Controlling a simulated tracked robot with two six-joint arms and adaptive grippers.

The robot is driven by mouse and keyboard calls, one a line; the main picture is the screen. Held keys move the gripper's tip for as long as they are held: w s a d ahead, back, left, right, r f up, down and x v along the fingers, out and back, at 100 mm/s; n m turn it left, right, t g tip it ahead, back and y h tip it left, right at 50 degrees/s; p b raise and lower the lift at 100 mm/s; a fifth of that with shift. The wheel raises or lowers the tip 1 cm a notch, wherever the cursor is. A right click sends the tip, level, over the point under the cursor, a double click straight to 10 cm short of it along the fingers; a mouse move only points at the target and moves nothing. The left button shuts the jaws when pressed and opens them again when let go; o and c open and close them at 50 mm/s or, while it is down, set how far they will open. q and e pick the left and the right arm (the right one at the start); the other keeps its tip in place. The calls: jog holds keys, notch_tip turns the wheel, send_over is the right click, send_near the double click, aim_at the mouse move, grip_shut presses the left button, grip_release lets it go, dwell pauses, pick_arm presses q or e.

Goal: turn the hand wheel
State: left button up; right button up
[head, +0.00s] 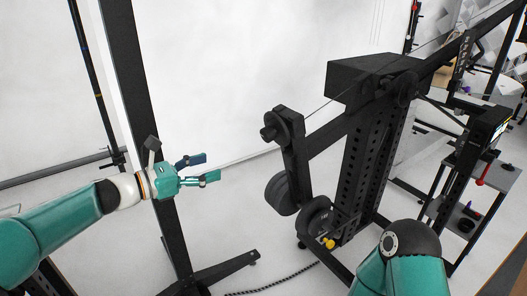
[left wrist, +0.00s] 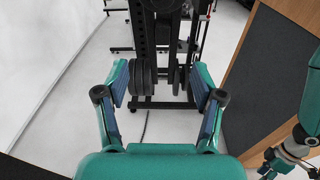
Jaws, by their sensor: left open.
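My left gripper (head: 203,168) is open and empty, held in the air left of a tall black machine (head: 370,135). Black round wheel-like discs (head: 280,194) hang low on the machine, to the right of the gripper and apart from it. I cannot tell for certain which round part is the hand wheel. In the left wrist view, the open fingers of the left gripper (left wrist: 161,76) frame the dark discs (left wrist: 140,80) beyond them. My right arm shows at the bottom right of the head view, but its gripper is out of that picture.
A black upright post (head: 138,120) stands close behind the left gripper. A cable (head: 275,284) lies on the pale floor. A black stand with a red handle (head: 483,172) is at the right. A dark panel with a wooden edge (left wrist: 265,75) fills the right of the wrist view.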

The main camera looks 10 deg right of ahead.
aim_at(264, 136)
pick_arm(q)
jog(key=shift+h, duration=0.5)
jog(key=r+p+x, duration=0.1)
jog(key=p+x, duration=0.1)
jog(key=x, duration=0.3)
jog(key=r+p+x, duration=0.1)
jog(key=x, duration=0.4)
jog(key=r+p+x, duration=0.1)
jog(key=p+x, duration=0.1)
jog(key=x, duration=0.3)
jog(key=shift+d+r+p, duration=0.3)
jog(key=shift+d, duration=0.05)
jog(key=shift+w+d+f, duration=0.1)
jog(key=shift+w+d, duration=0.2)
jog(key=shift+d, duration=0.3)
